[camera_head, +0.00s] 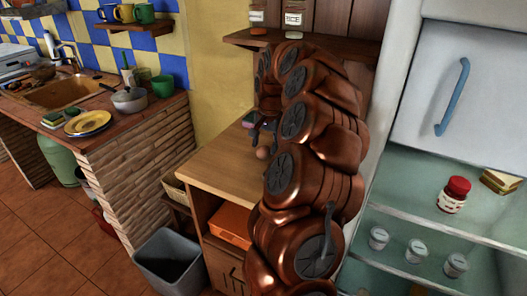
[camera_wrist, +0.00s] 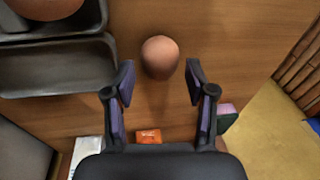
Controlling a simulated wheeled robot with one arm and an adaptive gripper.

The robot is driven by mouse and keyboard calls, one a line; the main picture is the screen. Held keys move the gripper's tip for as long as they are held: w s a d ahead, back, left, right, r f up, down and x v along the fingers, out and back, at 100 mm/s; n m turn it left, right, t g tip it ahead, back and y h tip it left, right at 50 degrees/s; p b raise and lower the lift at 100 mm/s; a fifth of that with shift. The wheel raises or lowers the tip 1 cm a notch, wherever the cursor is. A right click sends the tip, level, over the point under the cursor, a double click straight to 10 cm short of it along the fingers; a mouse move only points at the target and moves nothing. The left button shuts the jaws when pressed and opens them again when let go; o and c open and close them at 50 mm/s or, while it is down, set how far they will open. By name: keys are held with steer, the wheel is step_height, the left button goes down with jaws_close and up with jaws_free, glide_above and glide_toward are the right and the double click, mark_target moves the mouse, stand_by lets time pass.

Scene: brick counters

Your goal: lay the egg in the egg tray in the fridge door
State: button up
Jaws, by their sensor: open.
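The egg (camera_wrist: 160,56), brown and smooth, rests on the wooden cabinet top. It also shows in the head view (camera_head: 263,153), just left of my arm. My gripper (camera_wrist: 160,76) is open above the cabinet top, with one finger on each side of the egg and a gap at both sides. In the head view my gripper (camera_head: 262,130) is small and partly hidden by my arm. The fridge (camera_head: 405,200) stands open at the right, its lower compartment showing. I cannot make out the egg tray or the fridge door that bears it.
Dark trays (camera_wrist: 55,68) lie left of the egg in the wrist view, one holding a brown round thing (camera_wrist: 45,6). A small orange packet (camera_wrist: 148,136) lies near my gripper. A wall shelf (camera_head: 300,44) is above the cabinet. A jar (camera_head: 454,194) and several cups stand inside the fridge.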

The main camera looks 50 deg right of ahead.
step_height(320, 180, down, 2)
steer(key=shift+w+d+f, duration=0.1)
steer(key=shift+w, duration=0.05)
steer(key=shift+c, duration=0.3)
steer(key=c, duration=0.5)
steer(key=shift+r, duration=0.2)
